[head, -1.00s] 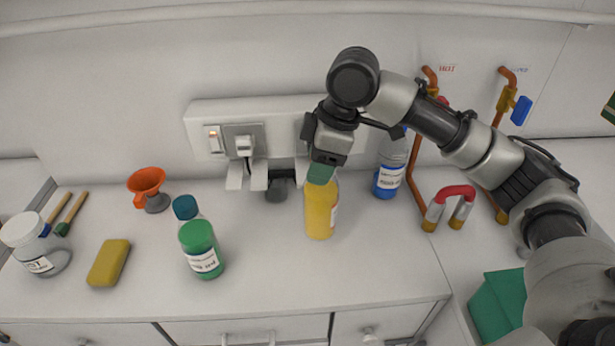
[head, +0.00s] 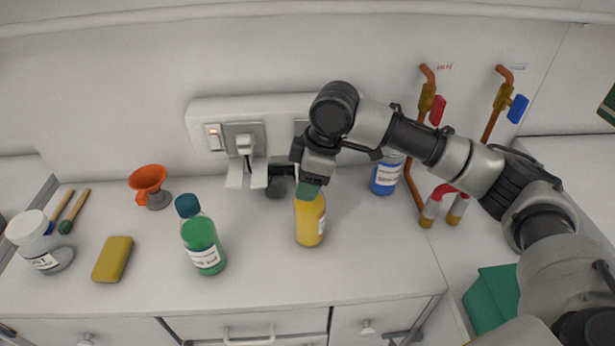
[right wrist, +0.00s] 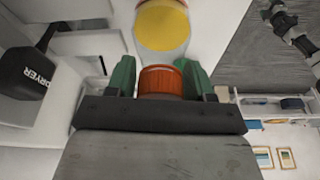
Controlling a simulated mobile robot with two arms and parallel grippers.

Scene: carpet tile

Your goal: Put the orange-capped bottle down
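The orange-capped bottle (head: 309,222) holds yellow liquid, has a white label and is nearly upright, over the front-middle part of the counter. I cannot tell whether its base touches the counter. My right gripper (head: 309,187) is above it, with green fingers shut around its cap. In the right wrist view the orange cap (right wrist: 161,81) sits between the two green fingers (right wrist: 160,80), and the yellow body (right wrist: 162,25) extends beyond it. In the head view the gripper hides the cap. My left gripper is not in view.
A blue-bottomed bottle (head: 386,176) stands behind right, near pipes with taps (head: 437,108). Counter (head: 270,280) is free in front and between the bottles.

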